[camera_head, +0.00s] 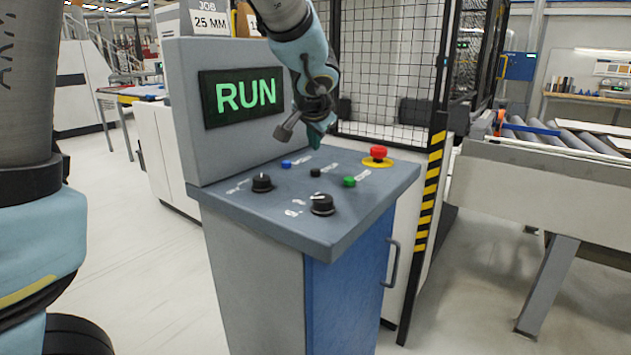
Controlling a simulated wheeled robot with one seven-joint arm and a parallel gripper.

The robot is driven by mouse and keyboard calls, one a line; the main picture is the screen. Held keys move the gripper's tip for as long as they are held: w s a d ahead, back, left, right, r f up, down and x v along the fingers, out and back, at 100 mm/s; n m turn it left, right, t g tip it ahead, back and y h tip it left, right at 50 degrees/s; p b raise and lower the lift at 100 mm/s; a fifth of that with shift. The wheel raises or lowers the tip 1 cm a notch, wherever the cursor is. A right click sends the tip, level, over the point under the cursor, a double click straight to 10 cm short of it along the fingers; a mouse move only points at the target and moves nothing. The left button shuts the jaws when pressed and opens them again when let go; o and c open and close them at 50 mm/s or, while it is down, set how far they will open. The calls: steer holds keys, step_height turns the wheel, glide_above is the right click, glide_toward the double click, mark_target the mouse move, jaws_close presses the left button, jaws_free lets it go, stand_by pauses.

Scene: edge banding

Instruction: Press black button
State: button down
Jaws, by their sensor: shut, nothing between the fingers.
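The black button (315,172) is a small dark cap on the grey sloped console top (340,210), between a blue button (286,164) on its left and a green button (349,182) on its right. My gripper (315,140) is shut and empty. It points down above the back part of the panel, behind the black button in the picture. A gap shows between the fingertips and the black button; I cannot tell the exact height.
Two black knobs (262,183) (322,204) stand in front. A red emergency stop (378,152) on a yellow base is at the right. A green RUN display (238,95) rises behind at left. A mesh fence (390,65) with a striped post (430,190) stands beyond.

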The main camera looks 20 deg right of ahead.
mark_target(314, 178)
steer(key=shift+f+b, duration=1.35)
steer(key=shift+f, duration=0.35)
stand_by(0.7)
steer(key=shift+f+b, duration=0.35)
steer(key=shift+b, duration=0.25)
steer(key=shift+f+b, duration=0.45)
steer(key=shift+b, duration=0.15)
stand_by(0.6)
steer(key=shift+r+p, duration=0.6)
steer(key=shift+r, duration=0.3)
steer(key=shift+r, duration=0.1)
step_height(314, 178, up, 5)
steer(key=p, duration=0.3)
steer(key=shift+p, duration=0.4)
